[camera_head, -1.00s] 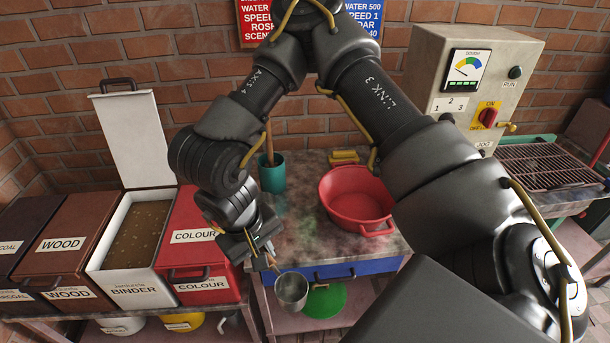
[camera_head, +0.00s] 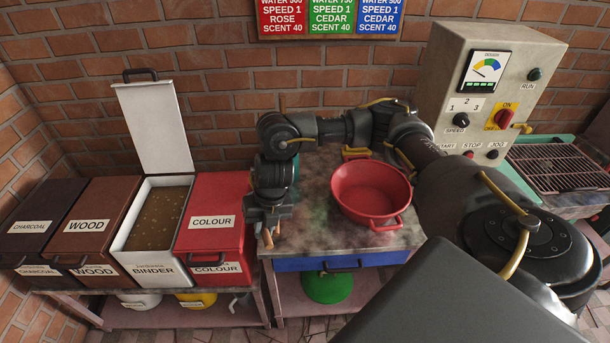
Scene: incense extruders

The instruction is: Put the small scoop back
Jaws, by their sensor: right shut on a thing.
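My right gripper (camera_head: 268,228) points down over the left end of the worktop (camera_head: 315,238), beside the red COLOUR bin. The scoop's metal cup is not visible now. I cannot tell whether the scoop touches the worktop. My left gripper is out of view.
A red basin (camera_head: 371,189) stands on the worktop to the right of my gripper. The open BINDER bin (camera_head: 152,222) and the lidded COLOUR bin (camera_head: 211,243) stand to the left. A control box (camera_head: 487,90) stands at the back right.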

